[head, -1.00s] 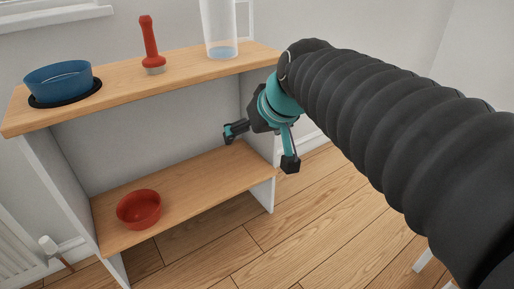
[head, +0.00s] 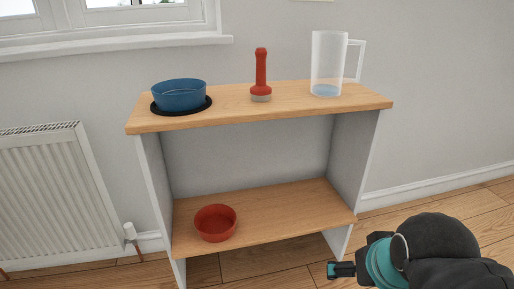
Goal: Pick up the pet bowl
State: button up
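Two bowls show in the head view, and I cannot tell from looks alone which is the pet bowl. A red bowl (head: 215,223) stands upright on the lower shelf, left of its middle. A blue bowl (head: 180,95) stands on a round black mat (head: 207,104) at the left of the top shelf. My gripper (head: 342,270) is at the bottom right, in front of and right of the rack, well apart from both bowls. One dark finger shows, with no partner beside it and nothing held; the other is hidden or out of frame.
The rack's top shelf (head: 220,112) also holds a red-handled brush (head: 261,75) and a clear jug (head: 328,65). The lower shelf (head: 290,205) is bare right of the red bowl. White side panels (head: 357,150) flank it. A radiator (head: 60,195) stands at the left.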

aim_at(182, 94)
jog(key=u, duration=0.05)
jog(key=i, duration=0.4)
jog(key=u, duration=2.2)
